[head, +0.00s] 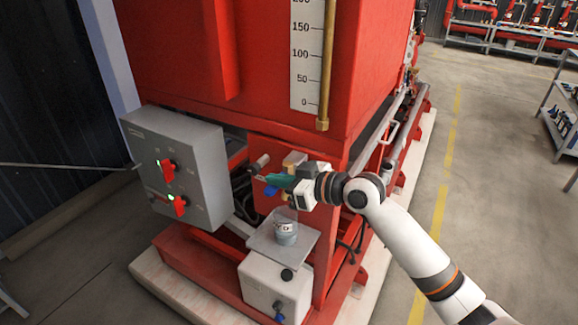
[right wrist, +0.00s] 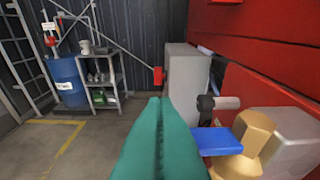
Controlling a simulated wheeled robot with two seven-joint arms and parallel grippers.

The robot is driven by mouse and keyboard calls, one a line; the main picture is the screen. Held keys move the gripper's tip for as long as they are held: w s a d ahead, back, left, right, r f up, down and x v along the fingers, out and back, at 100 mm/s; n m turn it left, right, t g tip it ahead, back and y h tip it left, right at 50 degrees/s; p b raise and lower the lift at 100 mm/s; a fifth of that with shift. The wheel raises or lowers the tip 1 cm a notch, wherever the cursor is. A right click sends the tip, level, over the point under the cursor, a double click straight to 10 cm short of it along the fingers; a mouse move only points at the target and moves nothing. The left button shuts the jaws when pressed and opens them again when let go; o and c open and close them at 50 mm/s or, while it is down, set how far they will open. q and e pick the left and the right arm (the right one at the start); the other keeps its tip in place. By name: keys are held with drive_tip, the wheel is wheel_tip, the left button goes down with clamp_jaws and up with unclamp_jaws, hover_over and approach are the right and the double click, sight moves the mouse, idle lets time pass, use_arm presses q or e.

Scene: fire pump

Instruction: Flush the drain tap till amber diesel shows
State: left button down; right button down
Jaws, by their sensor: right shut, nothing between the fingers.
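The drain tap has a brass body (right wrist: 255,132) and a blue lever (right wrist: 217,141), both just right of my fingers in the right wrist view. In the head view the brass (head: 294,158) and the blue lever (head: 271,191) show partly, around my gripper. My right gripper (head: 268,180) has teal fingers, shut and empty, close beside the tap; I cannot tell whether they touch the lever. The closed fingers (right wrist: 157,105) point past the tap. A small labelled jar (head: 286,232) stands upright on a grey plate below. No amber shows in it. My left gripper is out of view.
A grey control box (head: 180,165) with two red switches is left of the tap. The red tank (head: 260,60) with a level gauge (head: 307,60) rises above. A pale box (head: 275,283) sits under the plate. Open floor (head: 480,200) lies to the right.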

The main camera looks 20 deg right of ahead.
sight(274, 192)
drive_tip(key=shift+f, duration=0.75)
drive_tip(key=shift+s+d, duration=0.1)
drive_tip(key=shift+f+n+b, duration=0.2)
drive_tip(key=shift+n+b, duration=0.1)
drive_tip(key=shift+f+b, duration=0.15)
drive_tip(key=shift+b, duration=0.15)
drive_tip(key=shift+s+a+f+n+t+h+b, duration=0.1)
drive_tip(key=shift+a+f+n+t+h+b, duration=0.15)
drive_tip(key=shift+f+n+h+b, duration=0.5)
drive_tip(key=shift+f+n+t+b, duration=0.3)
drive_tip(key=shift+n+b, duration=0.3)
drive_tip(key=shift+n, duration=0.35)
